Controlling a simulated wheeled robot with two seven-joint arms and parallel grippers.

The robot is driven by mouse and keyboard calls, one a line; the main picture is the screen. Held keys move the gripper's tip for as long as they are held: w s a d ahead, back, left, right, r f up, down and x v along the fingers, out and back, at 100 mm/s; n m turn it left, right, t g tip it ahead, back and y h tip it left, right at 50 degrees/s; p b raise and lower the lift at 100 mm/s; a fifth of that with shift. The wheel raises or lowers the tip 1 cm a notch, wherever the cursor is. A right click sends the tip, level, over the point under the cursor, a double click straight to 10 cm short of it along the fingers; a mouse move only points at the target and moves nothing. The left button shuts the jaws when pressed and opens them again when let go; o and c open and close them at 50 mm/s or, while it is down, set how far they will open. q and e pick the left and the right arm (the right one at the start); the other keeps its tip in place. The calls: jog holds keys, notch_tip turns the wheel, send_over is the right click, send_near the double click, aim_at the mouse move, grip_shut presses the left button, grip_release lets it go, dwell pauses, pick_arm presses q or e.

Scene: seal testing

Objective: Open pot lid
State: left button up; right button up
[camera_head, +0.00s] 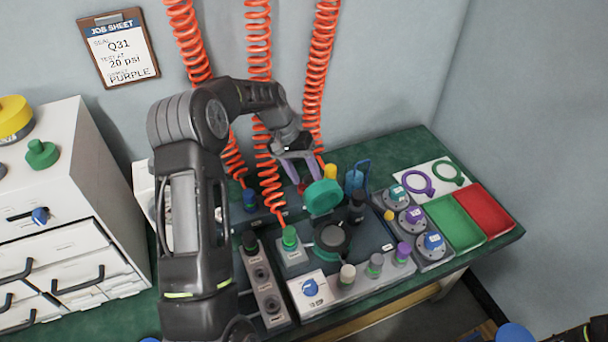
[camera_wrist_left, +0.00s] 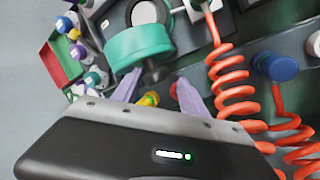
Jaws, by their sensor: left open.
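The teal pot lid (camera_head: 323,196) stands raised and tilted at the back of the dark round pot (camera_head: 331,238), whose top shows uncovered. The lid also shows large in the left wrist view (camera_wrist_left: 138,46), with the pot's round opening just beyond it. My left gripper (camera_head: 300,172) is open, its two purple fingers spread apart behind and just left of the lid. My right gripper is not in view.
Orange coiled hoses (camera_head: 262,140) hang close to my left arm. A yellow knob (camera_head: 330,171) and a blue fitting (camera_head: 357,175) stand near the lid. Green (camera_head: 453,221) and red (camera_head: 484,208) trays lie right. A job sheet (camera_head: 119,48) hangs on the wall.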

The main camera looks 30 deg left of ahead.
pick_arm(q)
jog(key=shift+r, duration=0.1)
jog(key=v, duration=0.7)
jog(key=shift+r+b, duration=0.25)
jog(key=shift+b, duration=0.1)
jog(key=shift+a, duration=0.1)
